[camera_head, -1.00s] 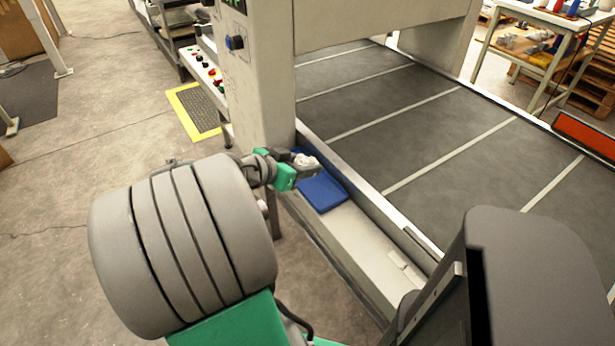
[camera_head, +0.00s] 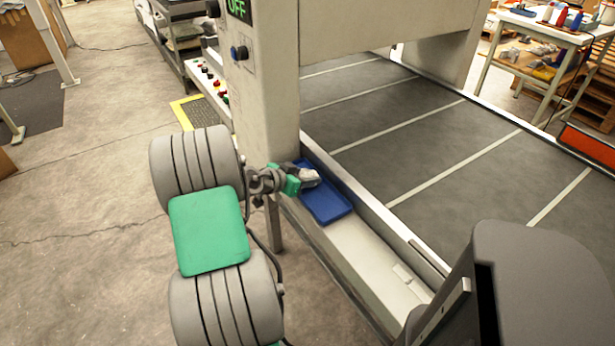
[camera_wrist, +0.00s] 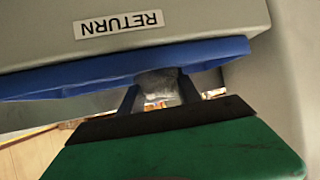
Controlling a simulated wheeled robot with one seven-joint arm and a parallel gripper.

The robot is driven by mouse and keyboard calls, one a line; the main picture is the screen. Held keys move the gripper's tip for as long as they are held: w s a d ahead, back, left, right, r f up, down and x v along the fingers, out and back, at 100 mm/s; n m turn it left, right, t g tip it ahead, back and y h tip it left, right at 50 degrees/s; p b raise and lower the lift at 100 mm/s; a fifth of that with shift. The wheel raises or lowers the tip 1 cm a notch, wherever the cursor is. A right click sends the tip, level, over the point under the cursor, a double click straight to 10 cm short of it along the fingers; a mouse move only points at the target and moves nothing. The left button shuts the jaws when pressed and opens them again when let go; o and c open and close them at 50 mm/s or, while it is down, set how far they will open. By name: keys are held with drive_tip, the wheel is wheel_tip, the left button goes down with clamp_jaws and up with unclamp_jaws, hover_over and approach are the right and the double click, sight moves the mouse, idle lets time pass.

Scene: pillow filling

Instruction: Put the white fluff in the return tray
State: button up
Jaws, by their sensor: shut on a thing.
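The white fluff (camera_wrist: 158,84) is a pale tuft between the two dark fingers of my gripper (camera_wrist: 172,98) in the wrist view. My gripper (camera_head: 308,178) is shut on it. In the head view the gripper is at the upper left part of the blue return tray (camera_head: 328,208), over or at its rim; I cannot tell the exact height. The tray lies on the pale ledge beside the conveyor. In the wrist view the tray (camera_wrist: 60,82) is a blue band behind the fingers, and a RETURN label (camera_wrist: 119,25) shows upside down on the ledge.
A machine post (camera_head: 268,80) stands right behind the gripper and tray. The dark conveyor bed (camera_head: 430,140) with pale stripes runs to the right, with a raised rail (camera_head: 375,200) between it and the ledge (camera_head: 375,258). Floor on the left is open.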

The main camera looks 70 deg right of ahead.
drive_tip(key=shift+f+b, duration=0.2)
drive_tip(key=shift+b, duration=0.1)
drive_tip(key=o, duration=1.3)
drive_tip(key=shift+r, duration=0.1)
